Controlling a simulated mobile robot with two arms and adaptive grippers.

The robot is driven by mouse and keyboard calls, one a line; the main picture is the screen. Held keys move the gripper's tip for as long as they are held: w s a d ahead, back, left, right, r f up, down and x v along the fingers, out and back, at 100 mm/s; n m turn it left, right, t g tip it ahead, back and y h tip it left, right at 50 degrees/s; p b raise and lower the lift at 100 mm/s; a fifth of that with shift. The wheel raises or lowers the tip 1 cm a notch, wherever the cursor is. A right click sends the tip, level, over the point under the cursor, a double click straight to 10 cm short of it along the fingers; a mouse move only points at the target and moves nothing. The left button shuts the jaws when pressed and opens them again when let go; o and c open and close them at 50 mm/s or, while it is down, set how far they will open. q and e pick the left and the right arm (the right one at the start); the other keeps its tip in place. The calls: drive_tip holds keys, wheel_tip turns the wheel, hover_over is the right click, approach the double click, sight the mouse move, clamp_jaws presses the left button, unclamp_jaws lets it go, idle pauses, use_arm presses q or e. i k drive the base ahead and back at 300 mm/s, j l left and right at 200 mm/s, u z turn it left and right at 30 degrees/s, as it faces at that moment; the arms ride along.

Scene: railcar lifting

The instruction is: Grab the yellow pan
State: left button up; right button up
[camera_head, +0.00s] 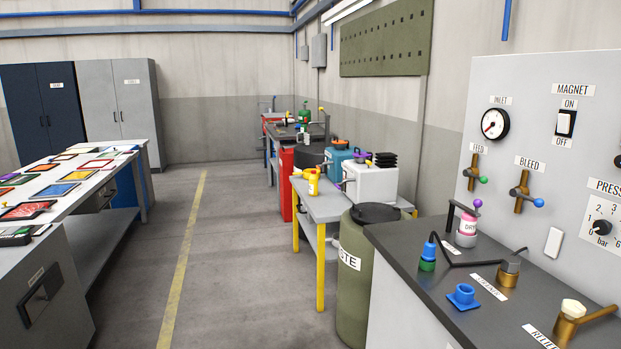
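I cannot clearly make out a yellow pan. A small yellow container (313,183) stands upright on the grey table (326,207) with yellow legs, in the middle of the head view. A flat yellow piece (57,190) lies on the long white table (62,216) at the left, among several flat coloured pieces; it is too far off to tell what it is. Neither of my grippers is in view.
A dark counter (411,273) with fittings and a gauge panel (560,120) fills the right. A green waste barrel (356,295) stands beside it. Cabinets (115,105) stand at the back left. The floor aisle (225,230) between the tables is clear.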

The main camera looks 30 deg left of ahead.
sight(307, 175)
drive_tip(key=i+j+u, duration=0.25)
drive_tip(key=i+j, duration=0.15)
drive_tip(key=i+j+u, duration=0.55)
drive_tip(key=i, duration=0.4)
drive_tip(key=i+j+u, duration=0.3)
drive_tip(key=i, duration=0.2)
drive_tip(key=i+u, duration=0.25)
drive_tip(key=i, duration=2.5)
